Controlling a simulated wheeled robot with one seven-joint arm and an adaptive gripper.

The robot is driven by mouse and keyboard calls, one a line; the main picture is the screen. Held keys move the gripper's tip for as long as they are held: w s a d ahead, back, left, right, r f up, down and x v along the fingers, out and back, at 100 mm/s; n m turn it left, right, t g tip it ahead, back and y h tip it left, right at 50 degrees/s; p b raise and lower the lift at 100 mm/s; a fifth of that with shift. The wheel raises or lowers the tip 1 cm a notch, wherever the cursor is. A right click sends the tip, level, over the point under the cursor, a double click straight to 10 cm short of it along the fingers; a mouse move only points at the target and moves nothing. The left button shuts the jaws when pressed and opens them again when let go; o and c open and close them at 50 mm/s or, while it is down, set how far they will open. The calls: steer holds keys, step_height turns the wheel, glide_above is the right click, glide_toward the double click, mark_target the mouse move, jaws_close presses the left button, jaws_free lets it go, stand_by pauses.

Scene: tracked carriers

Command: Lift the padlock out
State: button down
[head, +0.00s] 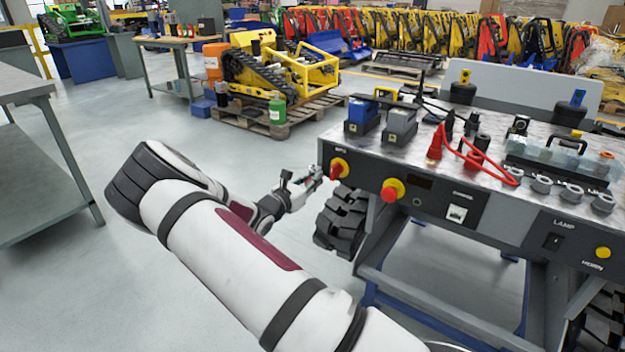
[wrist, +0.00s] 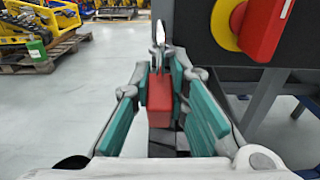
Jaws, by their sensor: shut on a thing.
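A red padlock (wrist: 160,100) with a metal shackle stands upright between the teal pads of my gripper (wrist: 159,84) in the wrist view. My gripper is shut on its body, and the shackle points up and away. The red rotary switch (wrist: 268,25) on its yellow plate is to the right on the dark panel. A gap shows between padlock and switch, and the shackle does not visibly pass through the switch.
The bench (head: 470,158) carries batteries, red cables and several round terminals. A black tyre (head: 343,220) stands below my gripper. The floor (head: 90,270) to the left is clear, with a grey table (head: 35,150) beyond.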

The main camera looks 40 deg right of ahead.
steer(key=shift+s+a+r+p, duration=0.15)
steer(key=shift+a+r+p, duration=0.25)
steer(key=shift+a+r, duration=0.5)
steer(key=shift+s+a+r+h, duration=0.2)
steer(key=shift+a+h, duration=0.1)
steer(key=shift+a, duration=0.05)
steer(key=shift+s+a+f+p, duration=0.2)
steer(key=shift+s+a, duration=0.05)
steer(key=shift+a, duration=0.15)
steer(key=shift+s+a+f+p, duration=0.15)
steer(key=shift+s+a+p, duration=0.05)
steer(key=shift+a, duration=0.2)
steer(key=shift+p+v, duration=0.65)
steer(key=shift+v, duration=0.8)
